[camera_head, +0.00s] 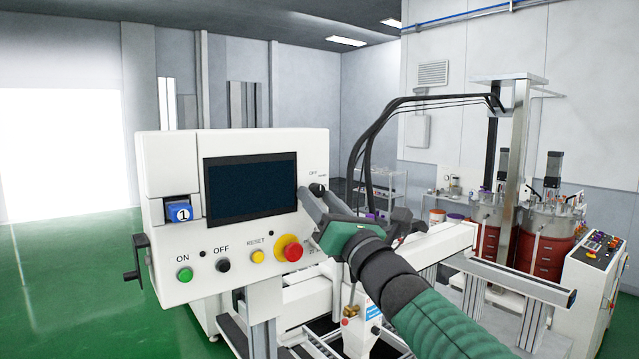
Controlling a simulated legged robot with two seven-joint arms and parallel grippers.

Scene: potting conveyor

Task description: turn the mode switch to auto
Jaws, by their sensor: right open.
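The mode switch (318,189) is a small black knob on the right side of the white control panel (240,146), right of the dark screen. Lettering shows above it, but most is too small to read and its setting cannot be told. My right gripper (308,200) is open, with its grey fingers reaching up and left to the panel beside and just below the knob. I cannot tell whether a finger touches the knob. The gripper's green body hides the panel's lower right part. My left gripper is not in view.
Below the screen are a green ON button (185,274), a black OFF button (223,265), a yellow RESET button (258,256) and a red emergency stop (290,248). A blue block (178,212) marked 1 sits at the panel's left. Conveyor frames and red drums (540,254) stand right.

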